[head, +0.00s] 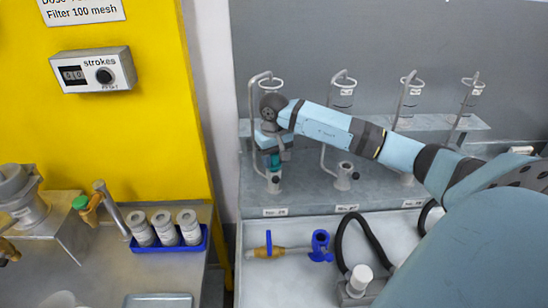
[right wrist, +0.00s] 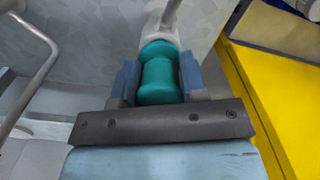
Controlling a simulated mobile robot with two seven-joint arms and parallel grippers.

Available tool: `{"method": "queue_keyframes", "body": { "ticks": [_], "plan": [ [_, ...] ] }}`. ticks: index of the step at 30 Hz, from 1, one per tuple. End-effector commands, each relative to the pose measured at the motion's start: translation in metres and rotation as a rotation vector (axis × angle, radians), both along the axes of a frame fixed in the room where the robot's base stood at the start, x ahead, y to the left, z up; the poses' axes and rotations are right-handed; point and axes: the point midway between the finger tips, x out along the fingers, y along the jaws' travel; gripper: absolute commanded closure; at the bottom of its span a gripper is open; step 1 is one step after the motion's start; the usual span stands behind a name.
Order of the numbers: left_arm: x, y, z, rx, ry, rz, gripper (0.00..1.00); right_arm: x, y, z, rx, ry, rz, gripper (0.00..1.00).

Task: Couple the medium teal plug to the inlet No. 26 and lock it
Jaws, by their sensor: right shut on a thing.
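The teal plug (head: 273,161) is in the leftmost station of the grey shelf, at the top of the grey inlet (head: 274,183). The small label (head: 275,212) below is blurred and seems to read No. 26. My right gripper (head: 272,146) is shut on the plug from above, its arm reaching in from the right. In the right wrist view the waisted teal plug (right wrist: 158,82) is between both fingers of my gripper (right wrist: 159,84). Its far end meets a grey fitting (right wrist: 160,32) with a bar. Whether it is fully seated or locked is hidden. My left gripper is out of view.
Neighbouring stations with similar inlets (head: 344,178) and bent bars stand to the right. An orange-and-blue fitting (head: 267,250) and a blue coupling (head: 320,245) lie on the tray below, beside a black hose (head: 368,235). A blue rack (head: 170,246) holds grey cylinders at left.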

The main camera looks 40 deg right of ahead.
Motion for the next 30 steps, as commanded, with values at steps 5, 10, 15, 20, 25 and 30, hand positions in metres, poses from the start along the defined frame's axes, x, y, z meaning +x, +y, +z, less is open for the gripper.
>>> {"method": "queue_keyframes", "body": {
  "ticks": [5,10,15,20,25,30],
  "plan": [
    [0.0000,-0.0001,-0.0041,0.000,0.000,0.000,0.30,0.0001,-0.0003,-0.0045,0.000,0.000,-0.001,0.84],
    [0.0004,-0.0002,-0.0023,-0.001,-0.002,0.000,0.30,0.0000,-0.0002,-0.0040,0.000,0.000,0.000,0.84],
    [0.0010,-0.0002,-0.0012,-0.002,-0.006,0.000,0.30,0.0000,-0.0002,-0.0046,0.000,0.000,0.000,0.84],
    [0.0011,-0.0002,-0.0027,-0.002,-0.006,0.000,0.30,-0.0001,-0.0002,-0.0065,-0.001,0.000,0.000,0.84],
    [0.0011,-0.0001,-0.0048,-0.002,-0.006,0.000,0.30,-0.0001,-0.0002,-0.0087,-0.001,0.000,0.000,0.84],
    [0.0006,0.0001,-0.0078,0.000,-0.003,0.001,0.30,-0.0001,-0.0002,-0.0108,-0.001,0.000,0.000,0.84]
  ]
}}
